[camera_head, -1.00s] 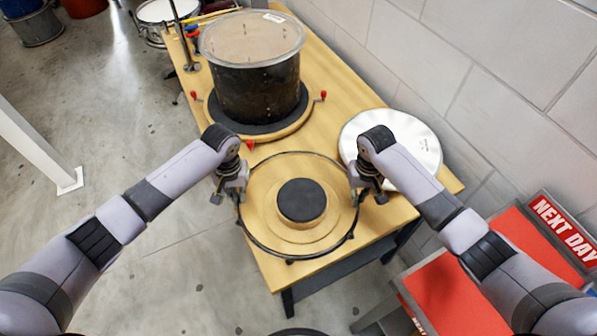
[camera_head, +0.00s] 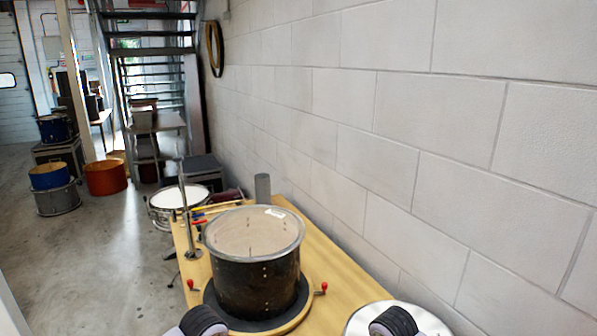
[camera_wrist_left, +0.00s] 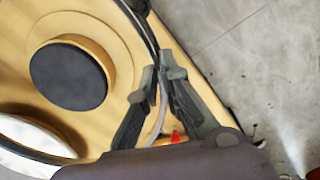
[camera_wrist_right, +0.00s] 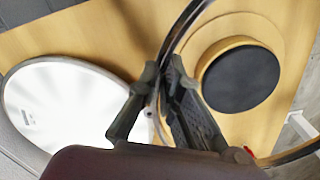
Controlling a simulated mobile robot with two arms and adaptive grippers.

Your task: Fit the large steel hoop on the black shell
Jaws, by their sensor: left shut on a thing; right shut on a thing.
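The black shell (camera_head: 252,285) stands upright on a round dark pad on the wooden bench in the head view, its open top facing up with a pale rim. The large steel hoop (camera_wrist_left: 146,28) is a thin ring. My left gripper (camera_wrist_left: 161,72) is shut on its edge in the left wrist view. My right gripper (camera_wrist_right: 164,76) is shut on another part of the hoop (camera_wrist_right: 184,28) in the right wrist view. The hoop is held above a wooden stand with a dark round centre, apart from the shell.
A white drumhead (camera_head: 382,318) lies on the bench right of the shell. Red-tipped clamps (camera_head: 321,289) flank the shell's base. A block wall (camera_head: 420,150) runs close along the right.

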